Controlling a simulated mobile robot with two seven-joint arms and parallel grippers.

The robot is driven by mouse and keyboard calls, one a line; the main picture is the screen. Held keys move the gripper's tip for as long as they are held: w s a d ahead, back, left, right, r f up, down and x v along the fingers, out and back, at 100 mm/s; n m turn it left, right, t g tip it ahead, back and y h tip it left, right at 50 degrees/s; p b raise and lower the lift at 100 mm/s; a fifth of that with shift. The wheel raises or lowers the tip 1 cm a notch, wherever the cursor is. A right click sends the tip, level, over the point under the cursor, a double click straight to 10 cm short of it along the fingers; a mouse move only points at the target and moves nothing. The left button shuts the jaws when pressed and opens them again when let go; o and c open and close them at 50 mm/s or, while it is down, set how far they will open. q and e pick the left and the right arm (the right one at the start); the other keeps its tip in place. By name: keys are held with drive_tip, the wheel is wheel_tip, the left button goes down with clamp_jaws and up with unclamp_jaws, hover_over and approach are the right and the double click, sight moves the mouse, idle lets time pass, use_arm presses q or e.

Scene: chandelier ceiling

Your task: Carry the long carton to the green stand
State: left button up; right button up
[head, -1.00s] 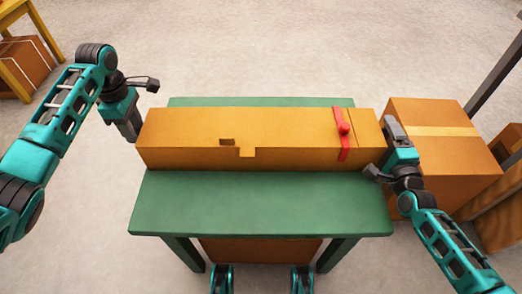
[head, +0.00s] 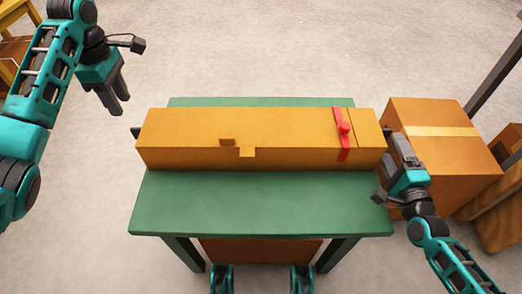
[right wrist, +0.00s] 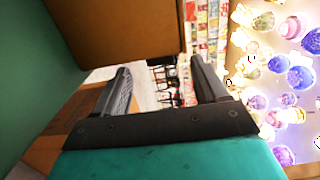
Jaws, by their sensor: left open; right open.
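The long carton (head: 200,142) lies lengthwise across the green stand (head: 260,205), with a red strap and knob (head: 344,135) near its right end. A dark handle (head: 135,132) sticks out of its left end. My left gripper (head: 119,108) is open and empty, up and left of the carton's left end, apart from it. My right gripper (head: 389,140) is open beside the carton's right end. In the right wrist view, its two fingers (right wrist: 160,88) are spread with nothing between them, and a brown carton surface (right wrist: 120,30) shows beyond them.
A large cardboard box (head: 435,135) stands on the floor right of the stand, close behind my right gripper. More boxes and a dark post (head: 495,72) are at far right. A yellow table (head: 15,22) is at upper left. The floor behind the stand is clear.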

drive_tip(key=s, duration=0.6)
drive_tip(key=shift+d, duration=0.2)
use_arm(q)
drive_tip(key=shift+r, duration=0.1)
use_arm(e)
drive_tip(key=shift+s+r, duration=0.1)
use_arm(q)
wheel_tip(320, 180, up, 5)
drive_tip(key=p, duration=0.8)
use_arm(e)
wheel_tip(320, 180, up, 8)
use_arm(q)
drive_tip(key=a+p, duration=0.3)
drive_tip(key=a, duration=0.2)
use_arm(e)
wheel_tip(320, 180, up, 3)
drive_tip(key=shift+f, duration=0.15)
